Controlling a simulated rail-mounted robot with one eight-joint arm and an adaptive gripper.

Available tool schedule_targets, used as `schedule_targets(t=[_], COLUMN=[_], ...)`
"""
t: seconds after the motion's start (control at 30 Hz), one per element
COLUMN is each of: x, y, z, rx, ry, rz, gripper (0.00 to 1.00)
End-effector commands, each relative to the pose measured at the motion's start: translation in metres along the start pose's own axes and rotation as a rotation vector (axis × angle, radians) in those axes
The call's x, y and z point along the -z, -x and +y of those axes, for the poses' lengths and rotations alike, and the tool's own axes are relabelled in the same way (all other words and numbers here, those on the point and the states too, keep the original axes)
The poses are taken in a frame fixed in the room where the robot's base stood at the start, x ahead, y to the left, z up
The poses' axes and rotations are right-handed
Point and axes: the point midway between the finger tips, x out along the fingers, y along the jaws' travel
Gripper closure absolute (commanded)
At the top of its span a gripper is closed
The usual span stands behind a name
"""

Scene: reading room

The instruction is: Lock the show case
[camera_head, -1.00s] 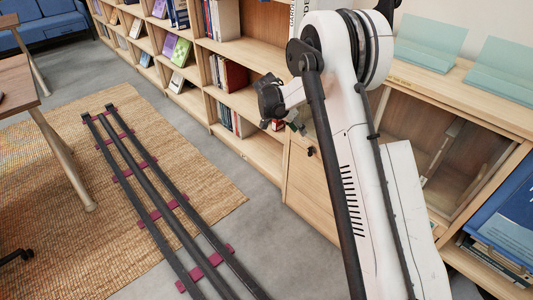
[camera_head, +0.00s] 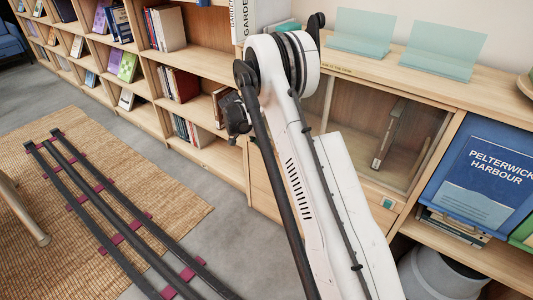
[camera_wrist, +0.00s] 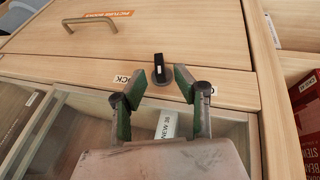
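The show case (camera_head: 424,138) has a glass front and a wooden frame, right of my arm in the head view. In the wrist view its glass (camera_wrist: 85,135) fills the lower part. A black lock knob (camera_wrist: 159,68) sits on the wooden strip beside the glass, its grip bar roughly upright in the picture. A partly covered label ending in "CK" (camera_wrist: 121,78) is left of it. My gripper (camera_wrist: 157,82) is open and empty, one finger on each side of the knob in the picture, with gaps visible. In the head view my arm hides the knob and the fingers.
A wooden panel with a metal handle (camera_wrist: 90,22) and orange label lies above the knob in the wrist view. Teal stands (camera_head: 440,52) are on the case top. Bookshelves (camera_head: 150,60) run left. Dark rails (camera_head: 120,225) cross a woven rug (camera_head: 40,120).

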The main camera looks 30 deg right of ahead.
Motion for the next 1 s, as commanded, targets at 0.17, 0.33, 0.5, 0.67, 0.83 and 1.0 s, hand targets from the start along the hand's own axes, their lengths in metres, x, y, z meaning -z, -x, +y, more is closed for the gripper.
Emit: schedule_targets(t=[0.17, 0.33, 0.5, 0.67, 0.83, 1.0], x=[-0.001, 0.000, 0.000, 0.000, 0.000, 0.000], y=[-0.024, -0.033, -0.034, -0.034, -0.034, -0.034], z=[-0.001, 0.000, 0.000, 0.000, 0.000, 0.000], rx=[0.000, 0.000, 0.000, 0.000, 0.000, 0.000], ry=[-0.001, -0.001, 0.000, 0.000, 0.000, 0.000], rz=[0.000, 0.000, 0.000, 0.000, 0.000, 0.001], gripper=[0.71, 0.71, 0.71, 0.75, 0.97, 1.00])
